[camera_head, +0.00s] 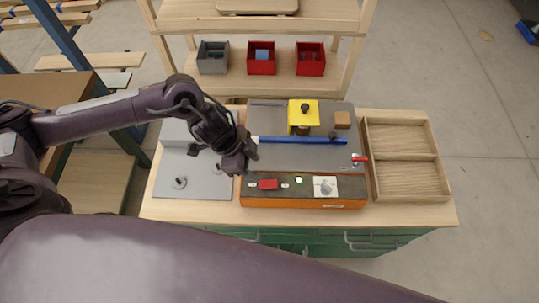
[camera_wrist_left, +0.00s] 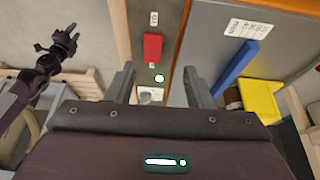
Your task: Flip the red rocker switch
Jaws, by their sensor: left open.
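The red rocker switch (camera_head: 268,184) sits on the dark top of an orange control box (camera_head: 300,203) at the front of the workbench. In the left wrist view the red switch (camera_wrist_left: 152,47) lies between two small white labels, beyond the fingertips. My left gripper (camera_head: 246,162) is open and empty, just behind and left of the switch, apparently above the box's left end. Its two fingers (camera_wrist_left: 160,82) show spread apart in the left wrist view, with the panel strip between them. Another dark gripper (camera_wrist_left: 60,48), likely my right one, shows there; its jaw state is unclear.
The box also has a green light (camera_head: 299,181) and a white dial plate (camera_head: 325,187). Behind it are a blue bar (camera_head: 300,140), a yellow block (camera_head: 301,125) and a red-handled part (camera_head: 360,158). A wooden tray (camera_head: 407,194) stands right; a grey plate (camera_head: 205,187) lies left.

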